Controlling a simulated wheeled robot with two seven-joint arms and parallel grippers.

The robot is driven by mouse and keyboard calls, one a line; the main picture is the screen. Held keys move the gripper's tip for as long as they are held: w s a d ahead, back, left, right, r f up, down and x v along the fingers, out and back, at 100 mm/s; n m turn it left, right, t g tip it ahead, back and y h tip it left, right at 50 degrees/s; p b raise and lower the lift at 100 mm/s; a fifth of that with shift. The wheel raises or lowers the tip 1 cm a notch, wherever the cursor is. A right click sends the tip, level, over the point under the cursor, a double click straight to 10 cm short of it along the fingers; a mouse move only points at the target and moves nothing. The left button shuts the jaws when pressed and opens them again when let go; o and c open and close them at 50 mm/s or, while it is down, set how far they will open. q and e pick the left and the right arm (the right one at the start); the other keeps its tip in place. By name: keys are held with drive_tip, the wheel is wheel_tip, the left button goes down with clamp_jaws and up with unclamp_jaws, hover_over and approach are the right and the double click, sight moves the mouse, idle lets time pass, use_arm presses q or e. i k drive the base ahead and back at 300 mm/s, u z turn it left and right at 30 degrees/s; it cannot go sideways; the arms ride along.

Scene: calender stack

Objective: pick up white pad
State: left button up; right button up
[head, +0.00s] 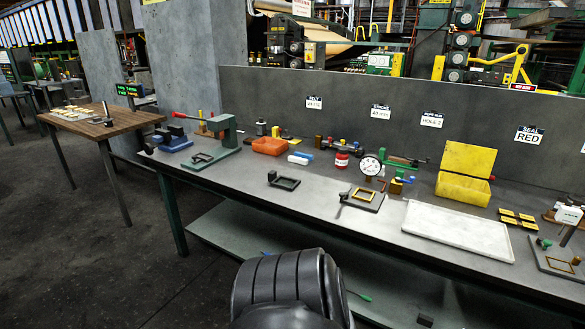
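A small white pad-like block (297,159) lies on the grey workbench (230,185), just right of an orange bin. A small blue piece (303,153) lies against its back edge. A larger flat white tray (458,230) lies on the bench farther right. I cannot tell for certain that the small block is the white pad. Neither of my grippers shows in the head view. Only a dark rounded part of my own body shows at the bottom centre.
The orange bin (270,146), a red jar (342,159), a round dial gauge (370,166) and an open yellow box (463,188) stand on the bench. A green lever press (222,130) is at its left. A grey panel (350,92) rises behind. A wooden table (85,128) stands far left.

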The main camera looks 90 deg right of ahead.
sight(381, 174)
drive_tip(key=z, duration=2.95)
